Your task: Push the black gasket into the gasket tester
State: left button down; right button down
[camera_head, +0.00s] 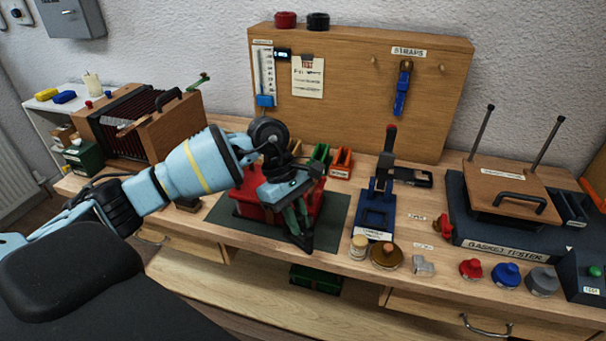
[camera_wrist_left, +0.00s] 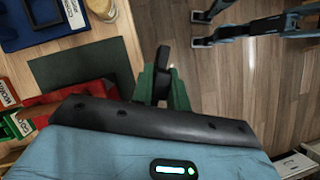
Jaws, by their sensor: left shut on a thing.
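My left gripper (camera_head: 300,222) is over the front of the bench, in front of the red box and well left of the gasket tester. Its green fingers are shut on a small black piece, which looks like the black gasket (camera_head: 303,241). In the left wrist view the black piece (camera_wrist_left: 163,62) sticks out beyond the green fingers (camera_wrist_left: 160,88); its full shape is partly hidden. The gasket tester (camera_head: 465,215) is at the right of the bench, dark, with a wooden lid (camera_head: 507,188), a black handle and two upright rods.
A red box (camera_head: 252,200) stands on a dark mat (camera_head: 335,213). A pegboard (camera_head: 350,130) stands behind.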

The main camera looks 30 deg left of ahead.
pick_arm(q)
jog(key=s+d+f+m+g+y, duration=0.1)
jog(key=s+d+f+m+y, duration=0.1)
jog(key=s+f+m, duration=0.4)
jog(key=s+d+f+m+g+y, duration=0.2)
jog(key=s+f+m, duration=0.4)
jog(key=m, duration=0.3)
jog(key=shift+s+d+f+m+g, duration=0.3)
jog(key=shift+d+f+m, duration=0.1)
jog(key=shift+d, duration=0.1)
jog(key=shift+d, duration=0.1)
